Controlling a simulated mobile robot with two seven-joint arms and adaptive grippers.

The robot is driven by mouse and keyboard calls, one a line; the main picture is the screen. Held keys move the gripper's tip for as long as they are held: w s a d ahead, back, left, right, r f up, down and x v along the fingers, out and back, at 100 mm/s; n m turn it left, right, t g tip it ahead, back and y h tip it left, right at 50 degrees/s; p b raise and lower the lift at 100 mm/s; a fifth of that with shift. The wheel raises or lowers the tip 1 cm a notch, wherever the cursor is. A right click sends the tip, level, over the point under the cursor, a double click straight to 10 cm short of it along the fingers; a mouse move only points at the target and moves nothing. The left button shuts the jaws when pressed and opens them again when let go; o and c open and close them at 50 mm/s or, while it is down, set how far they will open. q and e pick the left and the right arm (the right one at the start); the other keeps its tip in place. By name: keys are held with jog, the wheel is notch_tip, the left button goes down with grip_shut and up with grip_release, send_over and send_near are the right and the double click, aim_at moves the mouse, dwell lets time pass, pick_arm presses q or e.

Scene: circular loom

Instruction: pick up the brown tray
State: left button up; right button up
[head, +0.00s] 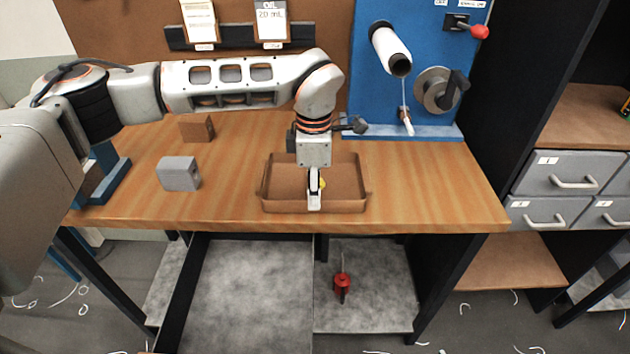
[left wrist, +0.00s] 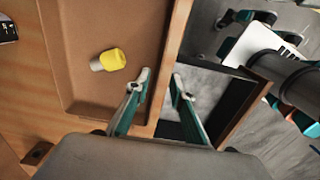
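The brown tray (head: 350,183) sits on the wooden table near its front edge. It also shows in the left wrist view (left wrist: 95,25). A small yellow and grey piece (left wrist: 114,59) lies inside it, mostly hidden behind the gripper in the head view. My left gripper (head: 314,204) points down at the front wall of the tray. In the left wrist view the left gripper (left wrist: 160,86) has its fingers apart, one over the tray's inside and one beyond its front wall. I cannot tell whether either finger touches the wall. My right gripper is not in view.
A grey block (head: 179,174) and a brown block (head: 197,128) stand left on the table (head: 430,185). A blue panel (head: 425,50) with a white roll and a crank stands behind right. Grey drawers (head: 560,171) are farther right. The table right of the tray is clear.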

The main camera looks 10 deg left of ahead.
pick_arm(q)
jog(key=shift+w+f, duration=0.15)
jog(key=shift+f, duration=1.55)
grip_shut()
jog(key=shift+r, duration=0.2)
